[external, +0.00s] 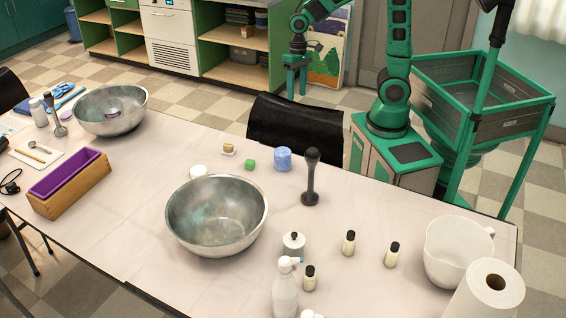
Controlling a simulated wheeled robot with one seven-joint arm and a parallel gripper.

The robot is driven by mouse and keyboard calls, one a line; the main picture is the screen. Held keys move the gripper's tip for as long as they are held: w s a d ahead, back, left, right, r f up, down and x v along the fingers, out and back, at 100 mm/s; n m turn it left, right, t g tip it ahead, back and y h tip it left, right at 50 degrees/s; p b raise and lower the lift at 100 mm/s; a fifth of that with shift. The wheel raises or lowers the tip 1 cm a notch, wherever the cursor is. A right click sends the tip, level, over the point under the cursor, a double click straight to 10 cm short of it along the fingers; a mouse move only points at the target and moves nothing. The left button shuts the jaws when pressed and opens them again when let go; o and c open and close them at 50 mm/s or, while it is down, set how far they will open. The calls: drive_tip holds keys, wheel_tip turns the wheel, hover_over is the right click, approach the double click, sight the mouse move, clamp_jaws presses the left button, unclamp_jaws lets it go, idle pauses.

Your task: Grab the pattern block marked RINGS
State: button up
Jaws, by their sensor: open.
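No marking that reads RINGS can be made out in the external view. I cannot tell which, if any, is the marked pattern block. My gripper (297,92) is open and empty, pointing down beyond the table's far side, above the floor and behind the black chair. It is apart from all these items.
A large metal bowl (217,217) stands in front of the small items, with a dark stick blender (311,178) to their right. Several bottles, a white pitcher (458,252) and a paper roll (484,292) crowd the right. A black chair (295,130) stands at the table's far edge.

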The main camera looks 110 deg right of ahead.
drive_tip(key=w+f+m+t+y, duration=0.1)
drive_tip(key=w+f+m+y, duration=0.2)
drive_tip(key=w+f, duration=0.35)
drive_tip(key=w+f+m+t+y, duration=0.1)
drive_tip(key=w+f+m+y, duration=0.15)
drive_tip(key=w, duration=0.65)
drive_tip(key=m+t+y, duration=0.3)
drive_tip(key=m+t, duration=0.1)
drive_tip(key=m, duration=0.3)
approach(228, 146)
drive_tip(key=shift+s+d+f+n, duration=0.25)
drive_tip(key=shift+s+d+f, duration=0.55)
drive_tip(key=shift+d, duration=0.15)
drive_tip(key=shift+w+d+m+y, duration=0.35)
drive_tip(key=shift+w+m+y, duration=0.15)
drive_tip(key=shift+m, duration=0.2)
drive_tip(key=x, duration=1)
drive_tip(key=shift+w+a+f, duration=0.1)
drive_tip(key=shift+w+a, duration=0.1)
drive_tip(key=shift+a, duration=0.15)
drive_tip(key=shift+c, duration=0.6)
drive_tip(key=c, duration=0.8)
